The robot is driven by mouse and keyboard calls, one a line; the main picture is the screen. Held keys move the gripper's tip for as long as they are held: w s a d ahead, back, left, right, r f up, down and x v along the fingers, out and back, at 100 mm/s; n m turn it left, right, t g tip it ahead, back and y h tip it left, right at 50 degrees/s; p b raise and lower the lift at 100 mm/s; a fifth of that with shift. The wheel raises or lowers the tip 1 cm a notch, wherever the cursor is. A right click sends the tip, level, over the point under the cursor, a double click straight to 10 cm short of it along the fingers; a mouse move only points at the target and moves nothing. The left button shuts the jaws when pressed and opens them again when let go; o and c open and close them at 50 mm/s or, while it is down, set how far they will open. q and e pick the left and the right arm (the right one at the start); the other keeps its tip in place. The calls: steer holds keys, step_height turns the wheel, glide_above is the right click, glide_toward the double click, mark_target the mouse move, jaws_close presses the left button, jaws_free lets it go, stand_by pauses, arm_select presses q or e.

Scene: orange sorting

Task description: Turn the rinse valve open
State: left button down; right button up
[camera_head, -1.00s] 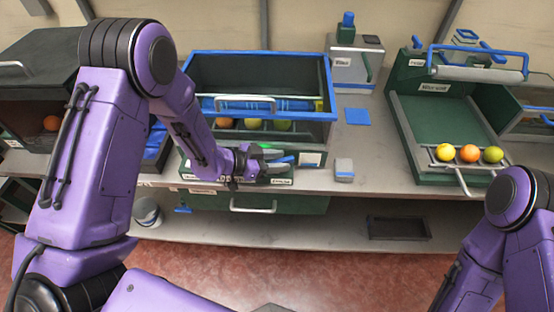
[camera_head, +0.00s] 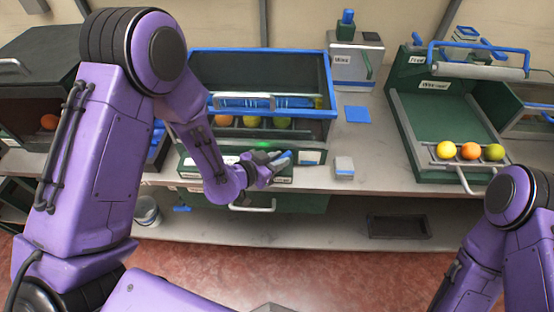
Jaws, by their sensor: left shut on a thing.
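The rinse machine (camera_head: 327,95) is a dark green box with a blue rim, and several fruits sit inside its front opening. The rinse valve (camera_head: 284,156), with a blue handle, is on its front, mostly covered by my gripper. My left gripper (camera_head: 270,165) is shut on the valve handle, its wrist low and rolled, its fingers pointing up and right. A green glow (camera_head: 263,144) shows just above it. My right arm shows at the right edge, but its gripper is out of view.
A green sloped tray (camera_head: 437,111) with three fruits stands at the right. A grey block (camera_head: 344,168) and a blue pad (camera_head: 357,114) lie on the counter. A dark cabinet (camera_head: 38,85) stands at the left. A silver handle (camera_head: 253,207) juts out below my gripper.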

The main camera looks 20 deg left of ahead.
arm_select(q)
steer(key=n+y, duration=0.2)
steer(key=n+t+y, duration=0.1)
steer(key=y, duration=0.1)
steer(key=shift+s+d+n, duration=0.1)
steer(key=shift+d+n, duration=0.2)
steer(key=n+y, duration=0.1)
steer(key=y, duration=0.1)
steer(key=n+y+p, duration=0.1)
steer(key=n, duration=0.1)
steer(key=n+y, duration=0.1)
steer(key=y, duration=0.1)
steer(key=shift+d+n+y+p, duration=0.25)
steer(key=shift+n+y+p, duration=0.05)
steer(key=shift+n, duration=0.1)
steer(key=shift+r, duration=0.1)
steer(key=c, duration=1.1)
jaws_free()
steer(key=b+v, duration=0.1)
steer(key=v, duration=0.9)
steer(key=shift+s+d, duration=0.1)
steer(key=shift+d, duration=0.05)
